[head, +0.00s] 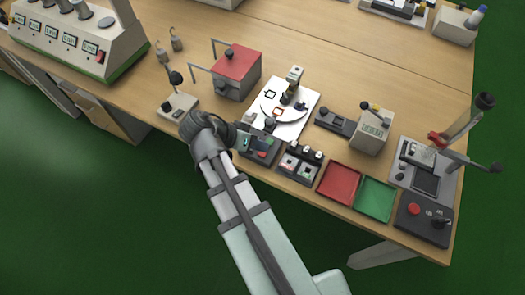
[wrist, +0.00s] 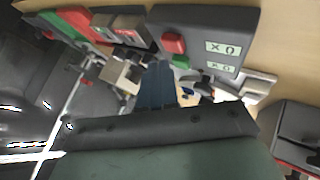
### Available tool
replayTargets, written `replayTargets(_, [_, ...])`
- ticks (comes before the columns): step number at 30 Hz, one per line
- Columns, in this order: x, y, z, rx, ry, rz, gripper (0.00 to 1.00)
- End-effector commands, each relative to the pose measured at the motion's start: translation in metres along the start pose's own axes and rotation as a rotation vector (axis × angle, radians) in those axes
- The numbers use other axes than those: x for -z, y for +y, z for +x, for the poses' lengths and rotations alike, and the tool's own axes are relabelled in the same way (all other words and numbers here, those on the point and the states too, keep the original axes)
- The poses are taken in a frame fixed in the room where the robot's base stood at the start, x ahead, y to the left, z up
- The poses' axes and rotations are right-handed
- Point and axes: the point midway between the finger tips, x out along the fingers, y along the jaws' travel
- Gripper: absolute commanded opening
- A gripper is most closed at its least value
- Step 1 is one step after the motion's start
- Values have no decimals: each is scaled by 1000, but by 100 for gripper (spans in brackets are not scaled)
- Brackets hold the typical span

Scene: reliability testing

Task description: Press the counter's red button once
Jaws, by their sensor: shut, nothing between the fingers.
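The counter (head: 259,146) is a dark box at the front edge of the bench, partly hidden by my wrist in the head view. In the wrist view the counter (wrist: 215,35) shows a red button (wrist: 173,43), a green button (wrist: 181,61) and two pale displays with dark characters. My gripper (wrist: 157,68) is shut and empty. Its blue-grey fingers appear just beside and below the red button in the wrist view; I cannot tell whether they touch it. In the head view the fingertips are hard to make out.
Right of the counter stand a dark box with small switches (head: 299,161), a red tray (head: 339,183) and a green tray (head: 375,199). Another red button sits on a dark box (head: 423,219) at the right corner. Behind is a white plate (head: 292,122) with a fixture.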

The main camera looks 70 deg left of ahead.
Motion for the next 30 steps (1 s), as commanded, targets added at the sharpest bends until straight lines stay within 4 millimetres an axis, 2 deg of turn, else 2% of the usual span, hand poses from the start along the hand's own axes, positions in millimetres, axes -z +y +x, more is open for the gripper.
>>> replayTargets(30, [-4,-4,6,1,0,0,0])
